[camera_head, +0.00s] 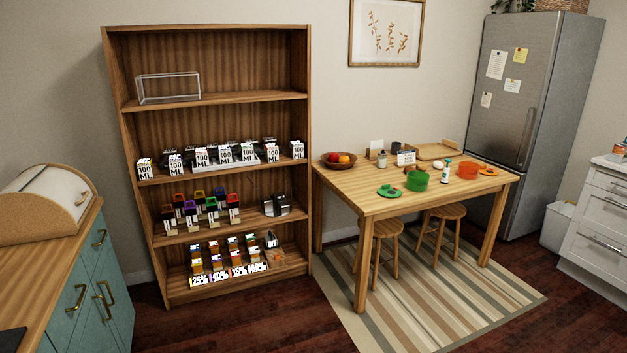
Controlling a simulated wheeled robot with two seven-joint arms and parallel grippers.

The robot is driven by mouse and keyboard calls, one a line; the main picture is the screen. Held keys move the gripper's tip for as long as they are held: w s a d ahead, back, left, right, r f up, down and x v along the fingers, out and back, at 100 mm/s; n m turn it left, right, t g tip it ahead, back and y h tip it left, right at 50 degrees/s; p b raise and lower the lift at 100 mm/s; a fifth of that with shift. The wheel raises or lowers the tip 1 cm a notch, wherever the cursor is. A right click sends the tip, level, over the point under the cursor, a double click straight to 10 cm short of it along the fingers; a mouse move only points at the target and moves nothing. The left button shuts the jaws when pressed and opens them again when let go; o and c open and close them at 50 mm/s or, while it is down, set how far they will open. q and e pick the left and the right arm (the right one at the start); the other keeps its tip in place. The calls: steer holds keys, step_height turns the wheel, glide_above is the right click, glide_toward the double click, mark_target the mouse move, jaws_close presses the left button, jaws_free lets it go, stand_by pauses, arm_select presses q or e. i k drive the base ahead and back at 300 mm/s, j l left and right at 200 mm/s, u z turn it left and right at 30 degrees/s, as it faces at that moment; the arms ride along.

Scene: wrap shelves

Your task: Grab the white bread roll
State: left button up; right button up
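A small white rounded thing (438,165) lies on the wooden table (345,177), behind and between the green bowl (417,181) and the orange bowl (468,170). It could be the white bread roll, but it is too small to tell. A bread box (40,204) with a pale curved lid stands on the teal cabinet at the left; its lid looks shut and its inside is hidden. Neither of my grippers is in view.
A tall wooden shelf (215,98) with several small boxes stands against the wall. Stools (385,229) stand partly under the table. A striped rug (430,290) covers the floor there. A fridge (515,120) stands behind right. Dark floor in front of the shelf is clear.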

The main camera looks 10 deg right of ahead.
mark_target(437, 165)
steer(key=i+l+z, duration=0.25)
steer(key=i+z, duration=0.6)
steer(key=i, duration=0.15)
steer(key=i+j+z, duration=0.1)
steer(key=i+z, duration=0.3)
steer(key=i, duration=0.15)
steer(key=i+j+z, duration=0.25)
steer(key=i+z, duration=0.2)
steer(key=i, duration=0.05)
